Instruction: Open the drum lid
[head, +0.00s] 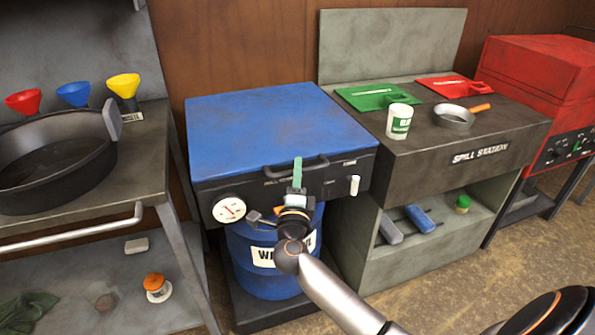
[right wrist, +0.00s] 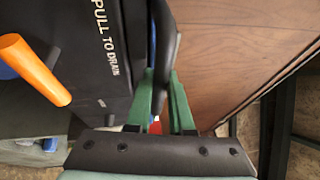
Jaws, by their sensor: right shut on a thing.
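The drum lid (head: 275,125) is a wide blue panel. It lies flat on top of the dark cabinet above the blue drum (head: 255,265), and looks closed. A dark bar handle (head: 316,162) runs along its front edge. My right gripper (head: 297,168) is at this handle, its green fingers pointing up. In the right wrist view, the green fingers (right wrist: 161,92) are on either side of the dark handle (right wrist: 168,45), shut on it. The fingers hide part of the bar. My left gripper is not in view.
A pressure gauge (head: 229,209) and a white knob (head: 354,185) are on the cabinet front. The spill station (head: 500,145) stands close on the right, with a white cup (head: 399,121) near its edge. A bench with a black pan (head: 55,160) stands on the left.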

